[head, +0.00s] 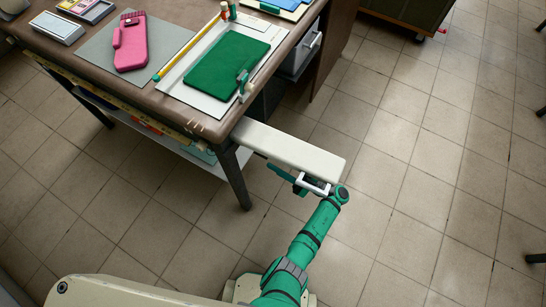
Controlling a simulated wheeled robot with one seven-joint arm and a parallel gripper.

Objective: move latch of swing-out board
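The swing-out board (290,148) is a long cream panel that sticks out from the right corner of the brown table, over the floor. A small white bar (313,187) shows at the board's near edge, by its outer end. I cannot tell whether this bar is the latch. My green arm reaches up from the bottom, and my gripper (291,182) is at that near edge, beside the white bar. One green finger points left along the edge. The board and the wrist hide part of the gripper, so I cannot tell its opening or any contact.
A table leg (234,178) stands left of the board. A dark cabinet (408,10) is at the top.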

